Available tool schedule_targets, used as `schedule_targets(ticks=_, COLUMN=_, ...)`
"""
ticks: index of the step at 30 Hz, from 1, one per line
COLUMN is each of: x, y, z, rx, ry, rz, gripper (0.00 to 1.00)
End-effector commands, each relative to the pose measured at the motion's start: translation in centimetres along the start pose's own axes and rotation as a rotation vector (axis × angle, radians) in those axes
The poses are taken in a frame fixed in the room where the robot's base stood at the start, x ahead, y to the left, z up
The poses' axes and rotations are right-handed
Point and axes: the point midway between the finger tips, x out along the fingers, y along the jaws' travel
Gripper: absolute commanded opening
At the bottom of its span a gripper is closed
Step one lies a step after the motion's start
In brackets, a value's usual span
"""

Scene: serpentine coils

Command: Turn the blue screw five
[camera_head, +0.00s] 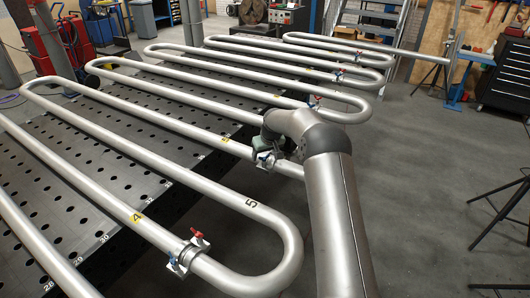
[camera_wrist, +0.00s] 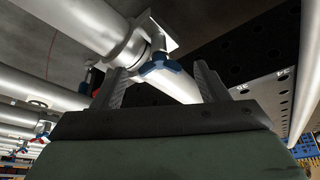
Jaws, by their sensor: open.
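A blue screw (camera_wrist: 160,66) on a metal pipe clamp (camera_wrist: 142,40) shows in the wrist view. My gripper (camera_wrist: 161,78) is open, with one finger on each side of the blue screw; I cannot tell whether they touch it. In the head view my gripper (camera_head: 268,150) is at a clamp (camera_head: 263,161) on a grey pipe, partly hidden by my arm. Another clamp (camera_head: 187,252) with a red and a blue screw sits on the pipe marked 4, nearer the camera. No number is readable on the screws.
Serpentine grey pipes (camera_head: 150,180) run across a dark perforated table (camera_head: 105,175). More clamps (camera_head: 314,102) sit on the pipes farther back. The floor (camera_head: 440,200) at the right is open, with black tripod legs (camera_head: 498,212) at the edge.

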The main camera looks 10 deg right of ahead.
Motion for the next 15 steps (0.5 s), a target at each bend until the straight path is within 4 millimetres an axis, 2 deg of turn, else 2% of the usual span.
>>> schedule_targets(ticks=7, x=0.10, y=0.01, z=0.00, rx=0.000, ry=0.000, rz=0.000, gripper=0.67)
schedule_targets(ticks=12, x=0.08, y=0.01, z=0.01, rx=0.000, ry=0.000, rz=0.000, gripper=0.22)
schedule_targets(ticks=15, x=0.07, y=0.01, z=0.01, rx=0.000, ry=0.000, rz=0.000, gripper=0.22)
